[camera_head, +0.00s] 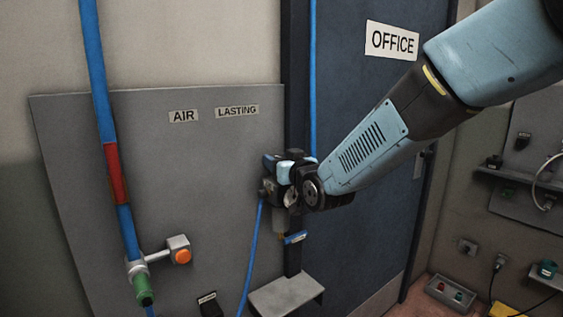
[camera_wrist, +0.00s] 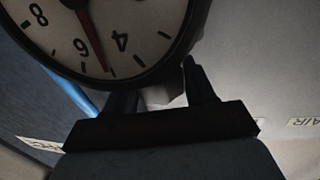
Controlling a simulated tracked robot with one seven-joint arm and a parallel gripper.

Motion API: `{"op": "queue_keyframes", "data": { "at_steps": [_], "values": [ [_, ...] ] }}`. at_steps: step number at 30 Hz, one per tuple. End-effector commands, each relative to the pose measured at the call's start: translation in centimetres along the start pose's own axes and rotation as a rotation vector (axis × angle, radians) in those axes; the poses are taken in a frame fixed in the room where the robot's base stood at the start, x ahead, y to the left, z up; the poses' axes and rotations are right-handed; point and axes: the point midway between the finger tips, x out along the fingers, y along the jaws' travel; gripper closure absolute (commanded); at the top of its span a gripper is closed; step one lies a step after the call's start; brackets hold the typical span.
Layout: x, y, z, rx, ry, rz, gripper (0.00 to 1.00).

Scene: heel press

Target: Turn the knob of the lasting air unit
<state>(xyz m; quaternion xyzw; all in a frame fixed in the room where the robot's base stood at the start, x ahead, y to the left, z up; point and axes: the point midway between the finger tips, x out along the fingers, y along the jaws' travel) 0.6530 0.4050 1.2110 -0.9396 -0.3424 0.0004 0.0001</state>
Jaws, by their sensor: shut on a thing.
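The lasting air unit (camera_head: 279,226) hangs on the grey wall panel below the LASTING label (camera_head: 237,111), with a blue hose at its left. My gripper (camera_head: 283,163) is at the top of the unit and hides much of it. In the wrist view my gripper (camera_wrist: 160,92) has its two dark fingers closed on a pale piece, the knob (camera_wrist: 164,99), mostly hidden between them. The unit's round gauge (camera_wrist: 120,35) fills the top left there; its red needle points between 6 and 4. The knob cannot be made out in the head view.
A blue pipe with a red band (camera_head: 115,172) runs down the panel at left, with an orange button (camera_head: 182,256) beside it. A small grey shelf (camera_head: 286,294) sits below the unit. The blue OFFICE door (camera_head: 365,130) is behind my arm.

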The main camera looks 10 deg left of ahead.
Motion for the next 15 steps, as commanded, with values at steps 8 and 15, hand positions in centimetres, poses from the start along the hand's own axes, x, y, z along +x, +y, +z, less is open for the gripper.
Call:
{"op": "queue_keyframes", "data": {
  "at_steps": [8,15],
  "values": [
    [0.02,-0.04,-0.12,0.0,0.002,0.0,0.76],
    [0.01,-0.02,-0.06,0.0,0.001,-0.001,0.25]
  ]
}}
